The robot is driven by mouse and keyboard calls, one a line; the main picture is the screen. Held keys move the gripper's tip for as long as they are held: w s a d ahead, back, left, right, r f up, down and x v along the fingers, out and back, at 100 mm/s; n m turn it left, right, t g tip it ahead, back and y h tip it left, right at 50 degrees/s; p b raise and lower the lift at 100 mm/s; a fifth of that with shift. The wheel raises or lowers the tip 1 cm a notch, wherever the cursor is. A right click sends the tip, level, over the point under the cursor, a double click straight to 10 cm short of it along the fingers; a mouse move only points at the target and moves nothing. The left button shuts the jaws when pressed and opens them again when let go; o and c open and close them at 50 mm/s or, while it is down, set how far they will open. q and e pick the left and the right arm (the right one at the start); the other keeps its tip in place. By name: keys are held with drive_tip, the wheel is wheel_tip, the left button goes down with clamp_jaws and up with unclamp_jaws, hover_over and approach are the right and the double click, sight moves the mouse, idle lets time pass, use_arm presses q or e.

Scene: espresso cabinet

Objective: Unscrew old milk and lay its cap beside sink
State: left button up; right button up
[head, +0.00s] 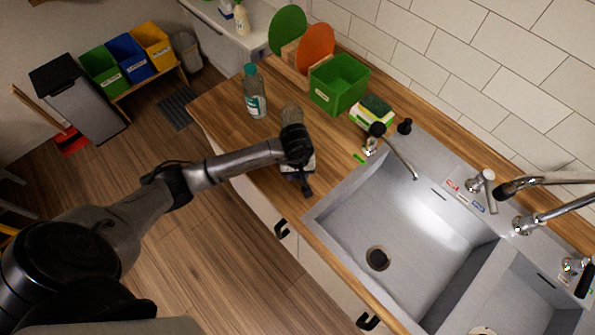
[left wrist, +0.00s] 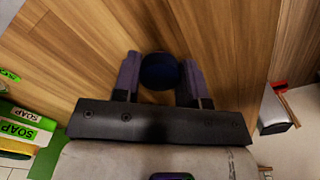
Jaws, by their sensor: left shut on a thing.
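My left gripper (head: 303,186) is over the wooden counter, left of the sink (head: 375,215). In the left wrist view, its two fingers stand on either side of a round dark blue cap (left wrist: 158,71) and are shut on it. Wood grain shows around the cap. I cannot tell from these views whether the cap sits on a milk bottle or is loose. No milk bottle body shows clearly; the gripper and arm hide what is under them. My right gripper is not in view.
A clear bottle with a teal cap (head: 254,92) stands on the counter behind my arm. A green bin (head: 338,84), a sponge on soap boxes (head: 374,110) and a black stopper-like piece (head: 404,126) stand along the back. The counter's front edge is close to the gripper.

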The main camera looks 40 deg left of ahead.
use_arm(q)
drive_tip(key=shift+f, duration=0.1)
drive_tip(key=shift+f, duration=0.15)
drive_tip(key=o, duration=1)
